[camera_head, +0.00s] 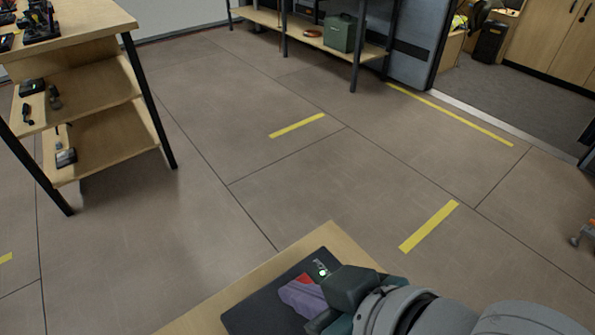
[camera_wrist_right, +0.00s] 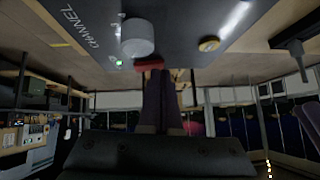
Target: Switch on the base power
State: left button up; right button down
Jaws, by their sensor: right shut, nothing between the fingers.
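A dark panel (camera_head: 262,308) lies on a wooden top at the bottom of the head view. It carries pale lettering and a small lit green lamp (camera_head: 322,272). A red part (camera_head: 303,280) shows just beyond my right gripper (camera_head: 290,292), whose purple fingers are shut and empty over the panel. In the right wrist view, the panel (camera_wrist_right: 180,18) appears upside down with the word CHANNEL, a pale round knob (camera_wrist_right: 137,38) and the lit green lamp (camera_wrist_right: 118,63). The red part (camera_wrist_right: 150,65) is at my fingertips (camera_wrist_right: 160,72); I cannot tell whether they touch. My left gripper is out of view.
A wooden shelf unit (camera_head: 105,92) with small dark items stands at the left. A second shelf (camera_head: 262,16) at the back holds a green box (camera_head: 340,33). The floor between, with yellow strips (camera_head: 428,227), is clear. A brass-coloured knob (camera_wrist_right: 209,44) is also on the panel.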

jog(key=shift+w+d, duration=0.2)
jog(key=shift+d, duration=0.1)
jog(key=shift+w+d+r+p, duration=0.15)
jog(key=shift+w+d+p, duration=0.1)
jog(key=shift+d+p, duration=0.1)
jog(key=shift+r, duration=0.3)
notch_tip(320, 180, up, 4)
jog(key=p, duration=0.5)
jog(key=shift+s+a, duration=0.1)
jog(key=shift+a, duration=0.05)
jog(key=s+a+p+v, duration=0.1)
jog(key=p+v, duration=0.1)
jog(key=v, duration=0.7)
jog(key=shift+s, duration=0.3)
jog(key=shift+r, duration=0.1)
